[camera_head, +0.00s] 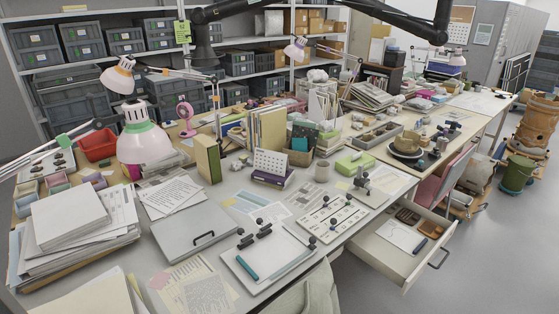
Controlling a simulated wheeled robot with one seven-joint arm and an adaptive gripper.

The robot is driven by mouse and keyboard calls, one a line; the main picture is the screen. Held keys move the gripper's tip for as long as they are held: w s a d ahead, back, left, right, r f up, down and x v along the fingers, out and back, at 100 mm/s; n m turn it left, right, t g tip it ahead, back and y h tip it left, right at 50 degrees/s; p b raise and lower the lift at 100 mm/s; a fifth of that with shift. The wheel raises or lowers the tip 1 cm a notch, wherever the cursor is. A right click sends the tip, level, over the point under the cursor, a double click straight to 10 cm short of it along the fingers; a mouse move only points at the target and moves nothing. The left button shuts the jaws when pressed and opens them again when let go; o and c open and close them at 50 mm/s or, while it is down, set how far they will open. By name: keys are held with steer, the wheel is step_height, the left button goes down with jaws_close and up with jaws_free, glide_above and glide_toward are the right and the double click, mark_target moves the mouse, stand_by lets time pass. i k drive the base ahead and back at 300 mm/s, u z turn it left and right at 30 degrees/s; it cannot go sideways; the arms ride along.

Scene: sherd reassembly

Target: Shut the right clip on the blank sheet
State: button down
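A clipboard-like board (256,288) lies near the front edge of the desk with a blank white sheet (277,252) on it. Two small black clips sit at its far edge, a left one (245,241) and a right one (264,230). Whether either clip is open or shut is too small to tell. A teal pen-like object (247,268) lies on the left part of the sheet. Dark arm links of mine cross the top of the picture, high above the desk. I cannot make out my gripper.
A white plate with black knobs (328,219) lies just right of the board. A grey closed case (193,236) lies to its left. An open drawer (385,254) juts out at the right. Paper stacks and a lamp (144,144) crowd the left.

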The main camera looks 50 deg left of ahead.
mark_target(264, 228)
steer(key=i, duration=1.2)
steer(key=u, duration=3.05)
